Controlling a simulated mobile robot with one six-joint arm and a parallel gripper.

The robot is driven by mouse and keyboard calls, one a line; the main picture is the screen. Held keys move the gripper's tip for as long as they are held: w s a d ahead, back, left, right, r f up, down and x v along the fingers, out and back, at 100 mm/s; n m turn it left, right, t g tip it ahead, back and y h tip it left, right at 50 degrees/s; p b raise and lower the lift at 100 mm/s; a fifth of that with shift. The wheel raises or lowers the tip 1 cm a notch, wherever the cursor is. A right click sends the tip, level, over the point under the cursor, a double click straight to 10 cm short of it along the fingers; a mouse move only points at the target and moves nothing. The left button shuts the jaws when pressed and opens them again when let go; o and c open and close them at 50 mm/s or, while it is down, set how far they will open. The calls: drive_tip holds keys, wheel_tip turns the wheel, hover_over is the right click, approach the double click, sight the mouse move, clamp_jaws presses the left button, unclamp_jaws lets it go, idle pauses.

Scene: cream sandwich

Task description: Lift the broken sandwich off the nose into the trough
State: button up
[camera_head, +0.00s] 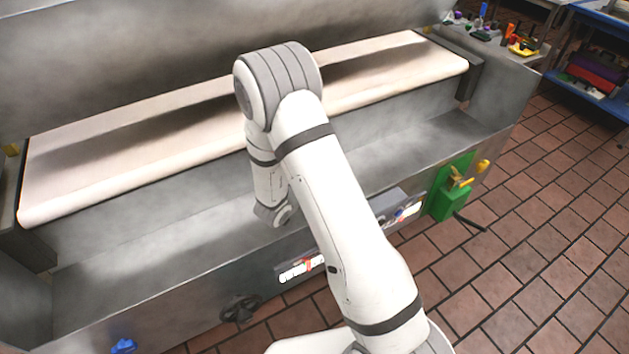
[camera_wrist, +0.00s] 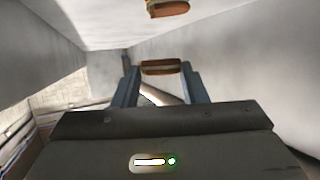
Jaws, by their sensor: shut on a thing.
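In the wrist view my gripper (camera_wrist: 160,74) is shut on a brown sandwich piece (camera_wrist: 160,67), which sits across between the two fingertips. A second brown piece with a pale edge (camera_wrist: 167,9) shows apart from it at the top edge, partly cut off. I cannot tell which piece is the broken one. In the head view the cream belt's rounded nose (camera_head: 130,190) runs along the front of the conveyor. The grey metal trough (camera_head: 150,250) lies below and in front of it. My arm hides the middle of the belt, and the gripper's fingers are not visible there.
A steel hood (camera_head: 150,50) overhangs the belt. A green box with a yellow handle (camera_head: 452,190) is fixed to the trough's front right. A bench with small coloured items (camera_head: 487,28) and a blue cart (camera_head: 590,95) stand at the right. The tiled floor is open.

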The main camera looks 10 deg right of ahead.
drive_tip(key=o, duration=1)
drive_tip(key=v, duration=0.8)
drive_tip(key=shift+w, duration=0.1)
